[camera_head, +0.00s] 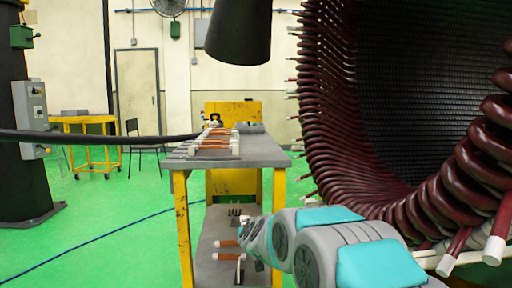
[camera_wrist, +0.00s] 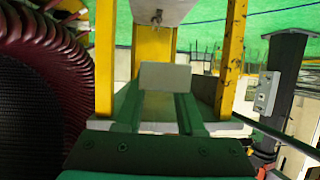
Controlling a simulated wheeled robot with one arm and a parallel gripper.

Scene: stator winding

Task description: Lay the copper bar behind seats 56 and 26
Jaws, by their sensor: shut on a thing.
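My gripper (camera_wrist: 165,92) fills the middle of the wrist view, with two green fingers shut on a pale block (camera_wrist: 165,76). No copper colour shows on this block, so I cannot tell whether it is part of a copper bar. In the head view my arm reaches down to the lower shelf (camera_head: 212,268) of the table, and its tip is small there. Short copper-coloured bars (camera_head: 228,244) lie on that shelf beside my gripper. More copper bars (camera_head: 212,144) lie across pale holders on the tabletop (camera_head: 262,152). The stator (camera_head: 330,130) stands at the right, with dark red coils; seat numbers are not readable.
Yellow table legs (camera_head: 181,225) stand close to my arm. Pale coil ends (camera_head: 495,250) stick out at the lower right. A yellow side table (camera_head: 85,119), a chair (camera_head: 145,146) and a dark column with a control box (camera_head: 32,110) are at the left. The green floor there is mostly clear.

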